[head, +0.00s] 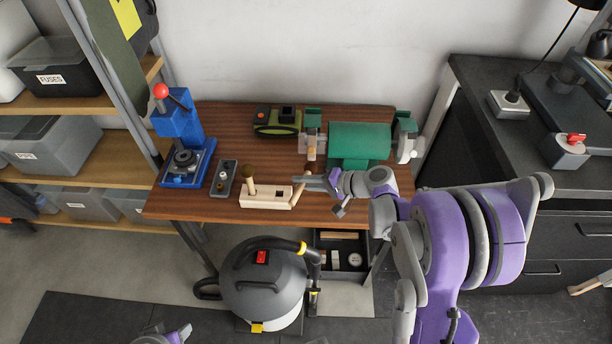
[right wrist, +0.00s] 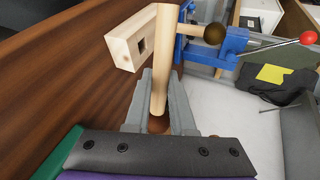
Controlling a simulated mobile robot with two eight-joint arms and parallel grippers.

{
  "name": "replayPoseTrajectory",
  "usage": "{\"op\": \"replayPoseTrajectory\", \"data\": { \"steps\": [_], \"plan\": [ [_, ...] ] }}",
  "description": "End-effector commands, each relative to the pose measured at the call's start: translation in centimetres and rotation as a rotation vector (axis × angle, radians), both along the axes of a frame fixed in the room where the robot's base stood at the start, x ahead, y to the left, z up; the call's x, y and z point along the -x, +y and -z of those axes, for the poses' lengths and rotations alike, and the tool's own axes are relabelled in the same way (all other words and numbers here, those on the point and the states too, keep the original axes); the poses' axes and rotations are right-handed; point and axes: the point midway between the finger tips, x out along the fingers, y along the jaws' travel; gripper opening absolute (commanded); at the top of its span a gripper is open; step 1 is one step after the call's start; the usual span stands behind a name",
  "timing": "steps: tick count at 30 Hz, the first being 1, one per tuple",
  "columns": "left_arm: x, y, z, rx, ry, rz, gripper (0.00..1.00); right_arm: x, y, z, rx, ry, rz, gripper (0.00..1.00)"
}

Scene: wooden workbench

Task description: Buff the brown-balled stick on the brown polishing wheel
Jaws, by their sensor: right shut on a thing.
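My right gripper (head: 312,183) is shut on a pale wooden stick (right wrist: 163,70), held tilted beside the wooden block. A brown ball (head: 308,170) shows at the stick's upper end, partly hidden by the fingers; in the right wrist view it shows between them (right wrist: 158,123). Another stick with a dark olive ball (head: 247,170) stands in the pale wooden block (head: 265,199); its ball also shows in the right wrist view (right wrist: 213,33). The green polishing machine (head: 359,139) stands behind my right gripper. Its tan-brown wheel (head: 311,147) is on the left end, a whitish wheel (head: 405,151) on the right.
A blue press (head: 180,125) with a red knob stands at the bench's left. A dark block (head: 223,178) sits between it and the wooden block. A green tool (head: 277,121) lies at the back. The bench's middle, behind the wooden block, is clear.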

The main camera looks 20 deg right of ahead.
Motion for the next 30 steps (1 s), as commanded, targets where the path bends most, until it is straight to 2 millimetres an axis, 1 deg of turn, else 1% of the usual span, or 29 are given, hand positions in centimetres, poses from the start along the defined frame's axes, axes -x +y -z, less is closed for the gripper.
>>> {"op": "replayPoseTrajectory", "data": {
  "steps": [30],
  "plan": [
    [0.00,0.00,0.01,0.000,0.000,0.000,0.50,-0.97,-0.47,-0.01,0.000,0.000,0.000,0.00]
  ]
}}
